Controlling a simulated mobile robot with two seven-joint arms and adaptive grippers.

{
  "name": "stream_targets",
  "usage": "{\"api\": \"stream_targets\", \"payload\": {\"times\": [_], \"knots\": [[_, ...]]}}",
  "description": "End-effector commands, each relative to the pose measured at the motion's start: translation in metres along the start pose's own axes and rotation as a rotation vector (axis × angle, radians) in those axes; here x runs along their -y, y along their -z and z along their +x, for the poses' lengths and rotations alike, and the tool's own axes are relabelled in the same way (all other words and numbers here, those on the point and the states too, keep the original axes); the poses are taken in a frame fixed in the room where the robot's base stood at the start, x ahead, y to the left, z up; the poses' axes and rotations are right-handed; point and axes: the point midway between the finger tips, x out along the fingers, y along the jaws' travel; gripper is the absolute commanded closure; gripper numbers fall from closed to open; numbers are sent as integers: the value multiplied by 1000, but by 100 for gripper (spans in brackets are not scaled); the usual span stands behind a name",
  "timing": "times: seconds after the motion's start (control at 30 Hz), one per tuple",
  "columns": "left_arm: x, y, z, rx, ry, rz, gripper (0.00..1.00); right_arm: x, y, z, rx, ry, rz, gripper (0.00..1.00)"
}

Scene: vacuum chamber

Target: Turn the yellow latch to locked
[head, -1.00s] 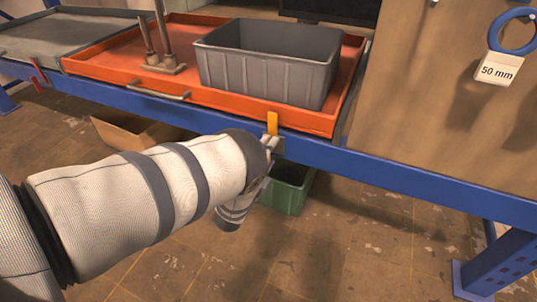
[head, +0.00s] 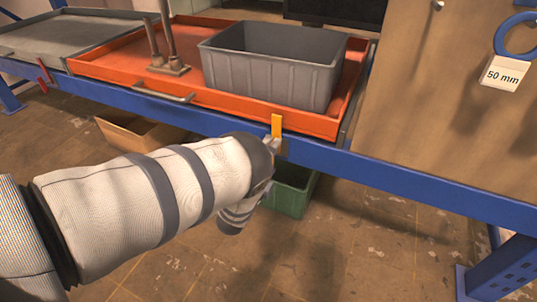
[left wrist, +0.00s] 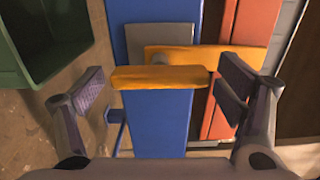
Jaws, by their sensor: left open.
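The yellow latch (head: 277,125) stands upright at the front edge of the orange tray (head: 115,72), on the blue rail (head: 400,172). In the left wrist view, the latch (left wrist: 160,78) shows as a yellow bar across the space between my fingers, with a wider yellow plate behind it. My left gripper (left wrist: 163,82) is open, one finger on each side of the bar, and no clear contact shows. In the head view, my left gripper (head: 274,147) is at the latch's lower end, mostly hidden by my wrist. My right gripper is not in view.
A grey bin (head: 270,70) and a metal post fixture (head: 167,66) stand in the orange tray. A red latch (head: 44,74) is on the rail at left. A green bin (head: 290,195) and a cardboard box (head: 130,132) are under the rail. A brown panel (head: 440,110) rises at right.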

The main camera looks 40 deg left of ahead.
Motion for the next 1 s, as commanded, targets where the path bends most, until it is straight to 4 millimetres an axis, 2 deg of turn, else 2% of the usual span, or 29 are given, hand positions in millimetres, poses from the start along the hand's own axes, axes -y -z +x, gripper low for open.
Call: {"api": "stream_targets", "payload": {"times": [0.07, 0.3, 0.4, 0.5, 0.63, 1.0], "knots": [[-1, 0, -12, 0, -5, 1, 13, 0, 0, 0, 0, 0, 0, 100], [-2, 0, -77, 0, -6, 1, 13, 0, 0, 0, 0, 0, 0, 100], [-1, 0, -99, 0, -5, 2, 13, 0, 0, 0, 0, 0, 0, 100], [0, 0, -111, 1, -2, 1, 13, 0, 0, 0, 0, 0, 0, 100], [0, 0, -117, 0, 0, 2, 13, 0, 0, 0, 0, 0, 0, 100], [0, 0, -118, 1, -3, 0, 13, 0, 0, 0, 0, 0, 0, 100]]}}
